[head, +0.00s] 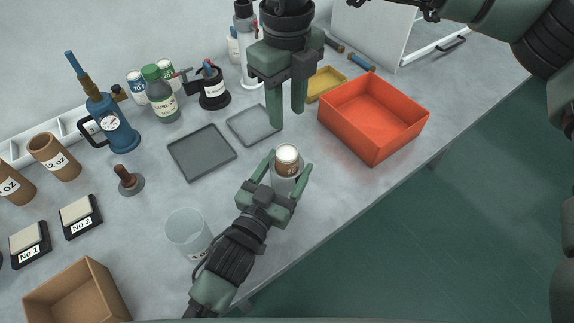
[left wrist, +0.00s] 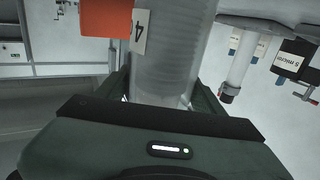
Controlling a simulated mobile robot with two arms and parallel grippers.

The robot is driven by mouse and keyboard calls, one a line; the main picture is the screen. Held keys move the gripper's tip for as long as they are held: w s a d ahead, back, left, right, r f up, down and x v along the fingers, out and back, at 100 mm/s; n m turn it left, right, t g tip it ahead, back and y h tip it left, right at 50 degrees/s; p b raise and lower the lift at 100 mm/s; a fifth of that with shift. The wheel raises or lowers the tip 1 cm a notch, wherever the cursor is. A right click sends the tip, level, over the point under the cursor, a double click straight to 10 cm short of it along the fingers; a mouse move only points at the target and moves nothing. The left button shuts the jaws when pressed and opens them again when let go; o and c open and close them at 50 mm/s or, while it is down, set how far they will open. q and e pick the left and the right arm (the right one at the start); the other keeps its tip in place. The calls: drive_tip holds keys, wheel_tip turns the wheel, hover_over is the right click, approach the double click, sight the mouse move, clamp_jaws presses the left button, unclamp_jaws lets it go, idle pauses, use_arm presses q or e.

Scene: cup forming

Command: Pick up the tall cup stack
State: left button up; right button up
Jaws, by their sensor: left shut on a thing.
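In the left wrist view the stack (left wrist: 172,50) is a tall, ridged, translucent column beside a white label marked 4. My left gripper (head: 288,172) is shut on the stack, one finger on each side. Its fingers also flank the stack's near end in the left wrist view (left wrist: 160,90). My right gripper (head: 287,112) points down above and behind the stack, its fingers apart and nothing between them.
A red bin (head: 390,137) stands to the right of the stack. A dark tray (head: 202,152) and a grey tray (head: 246,133) lie behind left. A clear container (head: 187,228) stands beside my left arm. A cardboard box (head: 110,285) is front left. Bottles and tools line the back.

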sight(288, 151)
drive_tip(key=o, duration=0.7)
drive_tip(key=shift+o, duration=0.2)
drive_tip(key=n, duration=0.2)
drive_tip(key=d+f+n+y, duration=0.1)
drive_tip(key=n, duration=0.5)
drive_tip(key=shift+w+d+f+y, duration=0.1)
drive_tip(key=shift+d+f+y, duration=0.15)
drive_tip(key=shift+d+y, duration=0.15)
drive_tip(key=shift+n, duration=0.3)
drive_tip(key=f, duration=0.3)
drive_tip(key=a+f, duration=0.1)
drive_tip(key=f, duration=0.7)
drive_tip(key=shift+a+f, duration=0.1)
drive_tip(key=shift+a, duration=0.3)
drive_tip(key=shift+c, duration=0.3)
